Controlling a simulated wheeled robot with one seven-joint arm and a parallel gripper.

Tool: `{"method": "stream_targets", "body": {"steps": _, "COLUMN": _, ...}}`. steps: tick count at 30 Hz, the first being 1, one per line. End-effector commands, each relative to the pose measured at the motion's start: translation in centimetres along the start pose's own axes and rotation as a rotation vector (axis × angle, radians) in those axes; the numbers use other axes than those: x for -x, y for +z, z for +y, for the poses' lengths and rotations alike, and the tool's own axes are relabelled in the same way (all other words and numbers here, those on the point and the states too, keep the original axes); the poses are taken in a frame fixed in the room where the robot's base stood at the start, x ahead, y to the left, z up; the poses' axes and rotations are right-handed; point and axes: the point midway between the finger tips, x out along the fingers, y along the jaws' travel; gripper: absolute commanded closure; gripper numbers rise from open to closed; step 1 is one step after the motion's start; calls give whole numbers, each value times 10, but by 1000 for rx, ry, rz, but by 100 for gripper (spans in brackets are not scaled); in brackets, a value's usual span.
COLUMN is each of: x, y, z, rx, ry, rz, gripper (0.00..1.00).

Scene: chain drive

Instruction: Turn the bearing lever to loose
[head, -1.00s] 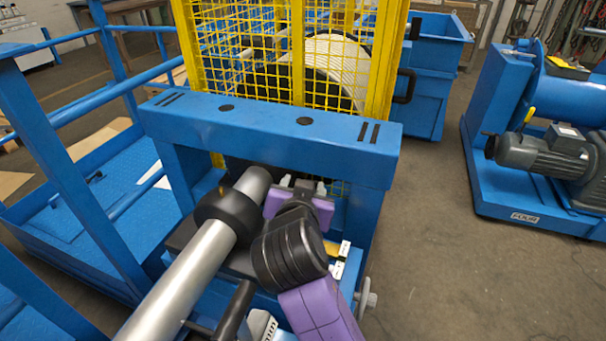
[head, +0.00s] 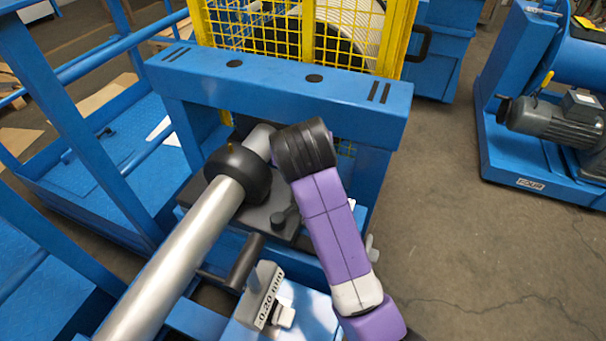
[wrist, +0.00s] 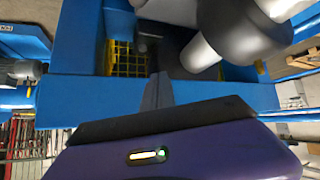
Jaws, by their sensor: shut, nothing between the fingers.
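A silver shaft (head: 170,265) runs through a black round collar (head: 240,172) beside the blue frame. Right of the collar, a small dark lever-like part (head: 285,217) rises from a dark plate; I cannot tell for sure that it is the bearing lever. In the wrist view a dark knob (wrist: 146,38) shows near the yellow mesh. My gripper (wrist: 158,76) has its grey fingers together, empty, in front of the blue beam. In the head view my purple arm hides my gripper and the area where yellow and white label parts showed earlier.
A blue crossbeam (head: 280,85) spans in front of the yellow mesh guard (head: 275,28). A black handle (head: 244,262) and a block marked 0.20 mm (head: 262,295) sit at the front. A blue motor stand (head: 530,110) is at right. The floor between is free.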

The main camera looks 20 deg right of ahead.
Motion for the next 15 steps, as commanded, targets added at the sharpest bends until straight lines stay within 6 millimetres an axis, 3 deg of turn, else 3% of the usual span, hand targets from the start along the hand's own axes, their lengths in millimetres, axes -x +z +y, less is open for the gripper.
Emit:
{"method": "stream_targets", "body": {"steps": 6, "x": -22, "y": 10, "z": -9, "rx": 360, "ry": -200, "rz": -231, "gripper": 100}}
{"method": "stream_targets", "body": {"steps": 15, "x": -16, "y": 18, "z": -10, "rx": 813, "ry": -595, "rz": -368, "gripper": 100}}
